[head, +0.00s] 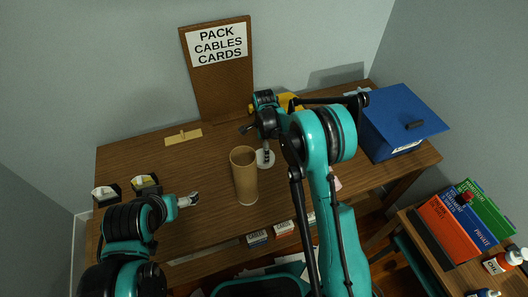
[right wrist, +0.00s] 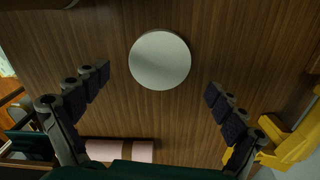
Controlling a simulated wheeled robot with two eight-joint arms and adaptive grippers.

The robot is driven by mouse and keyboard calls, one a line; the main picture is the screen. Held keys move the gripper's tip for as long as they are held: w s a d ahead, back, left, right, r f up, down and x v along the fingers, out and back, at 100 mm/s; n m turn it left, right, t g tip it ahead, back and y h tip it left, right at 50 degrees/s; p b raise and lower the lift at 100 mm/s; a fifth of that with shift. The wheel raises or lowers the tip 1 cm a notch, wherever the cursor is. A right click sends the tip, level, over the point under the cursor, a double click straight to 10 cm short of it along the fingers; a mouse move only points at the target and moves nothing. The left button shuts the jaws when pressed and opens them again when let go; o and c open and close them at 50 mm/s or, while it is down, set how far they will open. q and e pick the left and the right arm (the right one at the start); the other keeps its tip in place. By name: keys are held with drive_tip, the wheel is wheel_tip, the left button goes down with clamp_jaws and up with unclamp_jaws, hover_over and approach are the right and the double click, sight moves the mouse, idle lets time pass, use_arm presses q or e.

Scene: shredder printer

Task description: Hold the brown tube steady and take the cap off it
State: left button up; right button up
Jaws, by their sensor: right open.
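The brown tube (head: 246,185) stands upright on the wooden desk. Its top looks open, with a rim and no cap on it. A round pale cap (head: 264,158) lies flat on the desk just right of the tube; it shows as a whole grey-white disc in the right wrist view (right wrist: 160,60). My right gripper (right wrist: 158,88) is open and empty above the desk, its fingers spread either side of the cap without touching it. My left gripper (head: 192,200) is left of the tube and apart from it; its finger opening is too small to make out.
A blue box (head: 398,115) stands at the back right. A sign board (head: 222,85) stands at the back. Small dark holders (head: 146,184) are at the left.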

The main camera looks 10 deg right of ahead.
drive_tip(key=s+d+r+n+t+p, duration=0.15)
drive_tip(key=s+r+n, duration=0.35)
drive_tip(key=r, duration=0.7)
drive_tip(key=s+d+r+n+t+p, duration=0.1)
drive_tip(key=s+d+r+n+t, duration=0.2)
drive_tip(key=s+r, duration=0.65)
drive_tip(key=s+d+r+n+t, duration=0.1)
drive_tip(key=s+d+n+t, duration=0.1)
drive_tip(key=s+n, duration=0.8)
drive_tip(key=s, duration=0.3)
drive_tip(key=shift+s+d+r+t, duration=0.35)
drive_tip(key=shift+d, duration=0.05)
